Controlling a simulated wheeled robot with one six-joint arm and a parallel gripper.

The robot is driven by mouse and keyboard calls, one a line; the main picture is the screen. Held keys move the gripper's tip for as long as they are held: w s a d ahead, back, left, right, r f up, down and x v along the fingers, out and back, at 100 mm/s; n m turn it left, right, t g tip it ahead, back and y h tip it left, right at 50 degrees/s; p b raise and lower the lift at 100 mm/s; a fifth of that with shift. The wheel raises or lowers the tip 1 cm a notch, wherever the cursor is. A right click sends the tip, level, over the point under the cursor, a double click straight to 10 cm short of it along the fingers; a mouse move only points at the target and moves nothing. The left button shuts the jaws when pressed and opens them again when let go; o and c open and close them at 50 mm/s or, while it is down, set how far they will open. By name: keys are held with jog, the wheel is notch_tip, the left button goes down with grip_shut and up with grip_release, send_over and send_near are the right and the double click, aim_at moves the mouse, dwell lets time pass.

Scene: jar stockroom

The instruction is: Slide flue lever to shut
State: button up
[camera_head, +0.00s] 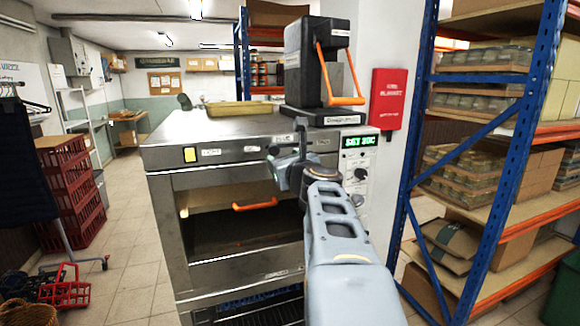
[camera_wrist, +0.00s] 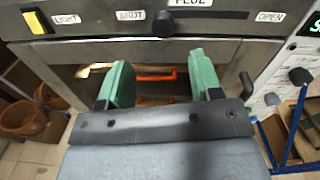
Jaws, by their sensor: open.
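The flue lever (camera_wrist: 163,23) is a dark knob on a horizontal slot in the metal oven's front panel, seen in the wrist view. It stands near the left end of the slot, close to the SHUT label (camera_wrist: 130,15); the OPEN label (camera_wrist: 270,17) is at the far right. My gripper (camera_wrist: 160,76) is open, its two green fingers apart with nothing between them, below the lever in the picture. In the head view my gripper (camera_head: 287,168) is before the oven (camera_head: 165,158); I cannot clearly make out the lever there.
A yellow light switch (camera_wrist: 36,21) is left of the slot. The oven door opening with its orange handle (camera_head: 255,204) is below. A control panel (camera_head: 357,180) is at the right. A black press (camera_head: 305,62) stands on top. A blue rack (camera_head: 490,200) stands close at right.

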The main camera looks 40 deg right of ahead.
jog(key=shift+v, duration=1.75)
